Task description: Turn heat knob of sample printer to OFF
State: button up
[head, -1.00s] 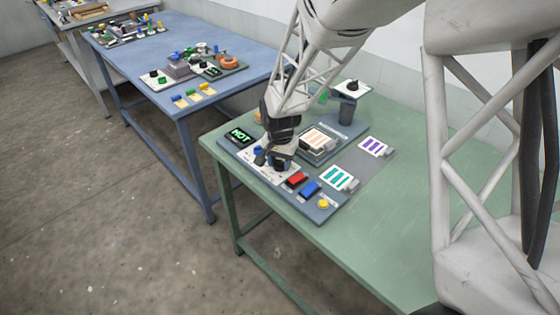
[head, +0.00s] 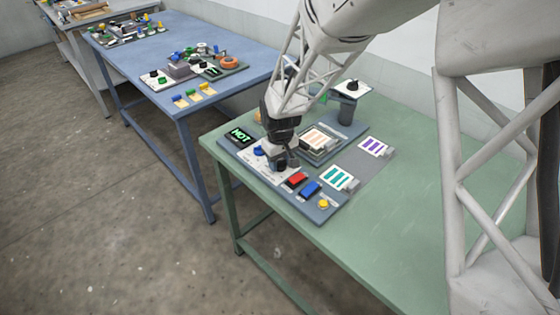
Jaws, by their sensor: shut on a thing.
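The sample printer's control panel (head: 330,207) lies at the left front of the green table, with a display (head: 240,136) reading HOT in green. A blue knob (head: 258,151) sits on its white plate, beside my gripper and clear of it. My gripper (head: 281,165) points down at a dark knob to the right of the blue one and is shut on it. The fingers and wrist hide most of this dark knob and any marks around it, so its setting cannot be read.
A red button (head: 296,179), a blue button (head: 311,188) and a yellow button (head: 323,204) stand close to my gripper. Striped sample cards (head: 337,178) and a printing bed (head: 318,138) lie behind. The green table's right side (head: 410,225) is clear.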

aim_at(280, 161)
jog(key=shift+n, duration=1.2)
jog(key=o, duration=0.9)
jog(key=shift+o, duration=0.2)
jog(key=shift+r, duration=0.1)
jog(key=shift+r, duration=3.8)
